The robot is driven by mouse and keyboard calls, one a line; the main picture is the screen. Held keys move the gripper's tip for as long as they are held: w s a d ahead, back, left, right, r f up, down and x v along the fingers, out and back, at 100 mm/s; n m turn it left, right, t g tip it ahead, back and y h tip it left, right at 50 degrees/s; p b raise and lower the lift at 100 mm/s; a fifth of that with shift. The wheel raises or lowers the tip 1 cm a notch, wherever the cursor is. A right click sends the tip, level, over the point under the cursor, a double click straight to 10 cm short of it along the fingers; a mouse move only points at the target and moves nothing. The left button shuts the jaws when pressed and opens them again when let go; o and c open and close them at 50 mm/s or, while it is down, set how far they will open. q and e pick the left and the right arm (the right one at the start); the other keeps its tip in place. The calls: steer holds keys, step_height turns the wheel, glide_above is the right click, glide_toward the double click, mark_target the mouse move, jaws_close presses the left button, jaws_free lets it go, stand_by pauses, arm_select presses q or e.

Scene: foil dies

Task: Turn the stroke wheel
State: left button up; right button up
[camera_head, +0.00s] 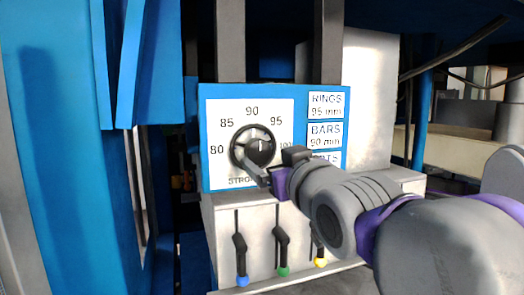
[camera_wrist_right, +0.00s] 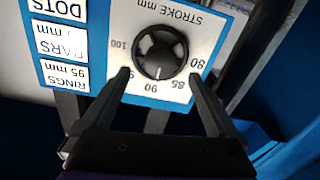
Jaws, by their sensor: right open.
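The stroke wheel (camera_head: 253,148) is a round black knob on a white dial plate (camera_head: 221,111) with numbers from 80 to 100. In the right wrist view the wheel (camera_wrist_right: 158,48) appears upside down, and its white mark sits near the 90. My right gripper (camera_head: 257,172) is open just in front of the wheel's lower part. In the wrist view its two fingertips (camera_wrist_right: 160,76) are spread wider than the wheel, one toward each side, with nothing between them. Whether either finger touches the wheel is unclear. My left gripper is not in view.
Right of the dial are labels for RINGS 95 mm (camera_head: 326,105), BARS 90 mm (camera_head: 324,135) and a partly hidden DOTS. Below are levers with blue (camera_head: 242,281), green (camera_head: 283,271) and yellow (camera_head: 320,262) knobs. A blue machine column (camera_head: 60,150) stands at left.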

mark_target(261, 153)
steer(key=x, duration=0.5)
steer(key=shift+w+a+p, duration=0.15)
steer(key=shift+w+p, duration=0.15)
steer(key=shift+w, duration=0.05)
steer(key=c, duration=1.4)
